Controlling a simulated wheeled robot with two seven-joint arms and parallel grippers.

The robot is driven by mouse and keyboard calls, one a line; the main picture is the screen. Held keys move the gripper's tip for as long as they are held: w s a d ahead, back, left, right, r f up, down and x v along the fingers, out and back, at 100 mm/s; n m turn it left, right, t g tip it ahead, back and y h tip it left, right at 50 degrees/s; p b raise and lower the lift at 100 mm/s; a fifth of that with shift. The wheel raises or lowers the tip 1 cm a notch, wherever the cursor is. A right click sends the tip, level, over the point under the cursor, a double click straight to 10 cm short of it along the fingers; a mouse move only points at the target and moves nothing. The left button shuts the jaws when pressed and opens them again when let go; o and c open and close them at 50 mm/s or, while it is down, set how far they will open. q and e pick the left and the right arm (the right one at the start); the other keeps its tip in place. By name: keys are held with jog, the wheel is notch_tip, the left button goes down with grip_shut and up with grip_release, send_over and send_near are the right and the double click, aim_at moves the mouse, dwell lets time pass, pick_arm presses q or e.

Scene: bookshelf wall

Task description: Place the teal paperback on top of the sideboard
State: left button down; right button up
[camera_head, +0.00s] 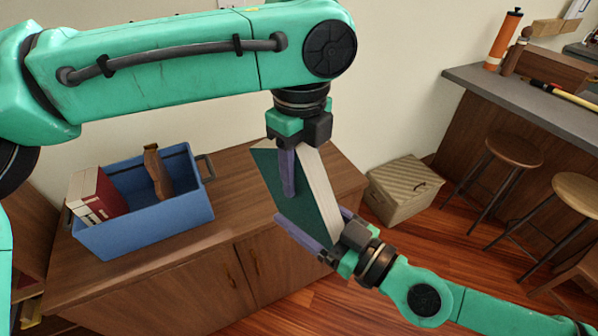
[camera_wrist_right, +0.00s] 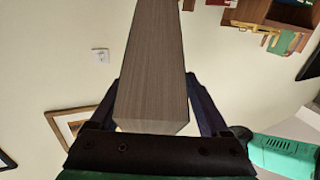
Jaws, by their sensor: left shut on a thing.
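The teal paperback (camera_head: 295,192) is held upright but tilted above the right part of the wooden sideboard (camera_head: 262,188), its dark teal cover and pale page edge showing in the head view. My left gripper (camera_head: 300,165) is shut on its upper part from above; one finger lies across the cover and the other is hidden. My right gripper (camera_head: 313,216) is at the book's lower end, fingers spread on either side. In the right wrist view, the book's grey-brown page edge (camera_wrist_right: 153,85) runs between the fingers; contact is hard to judge, but they look open.
A blue bin (camera_head: 160,226) with a dark red book (camera_head: 95,194) and a brown object (camera_head: 157,172) stands on the sideboard's left part. A woven lidded box (camera_head: 402,190) is on the floor at right. Stools (camera_head: 513,150) stand by a counter (camera_head: 530,100).

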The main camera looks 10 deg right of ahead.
jog(key=d+f+m+h, duration=0.3)
jog(key=f+m+h, duration=0.15)
jog(key=f, duration=0.55)
jog(key=w+d+f+m+g+h, duration=0.1)
jog(key=w+d+f+h, duration=0.2)
jog(key=d+f, duration=0.4)
jog(key=w+d+f+m+g+h, duration=0.1)
jog(key=w+d+f+h, duration=0.1)
jog(key=w+d+f, duration=0.4)
jog(key=s+d+f+g+h, duration=0.1)
jog(key=s+d+f+h, duration=0.15)
jog(key=d+f, duration=0.35)
jog(key=s+d+f+g+h, duration=0.1)
jog(key=s+d+f, duration=0.25)
jog(key=f, duration=0.45)
jog(key=s+d+f+g, duration=0.3)
jog(key=s+f+g, duration=0.2)
jog(key=s+f, duration=0.85)
jog(key=s+a+f+g, duration=0.1)
jog(key=s+a+f, duration=0.1)
jog(key=s, duration=0.3)
jog(key=s+a+f+g, duration=0.1)
jog(key=s+a+f, duration=0.2)
jog(key=s+f, duration=0.2)
jog(key=s+a+f+g+y, duration=0.1)
jog(key=s+a+f, duration=0.1)
jog(key=s, duration=0.3)
jog(key=shift+s+a+f+n+g, duration=0.3)
jog(key=shift+s+a+f+n, duration=0.05)
jog(key=shift+f, duration=0.35)
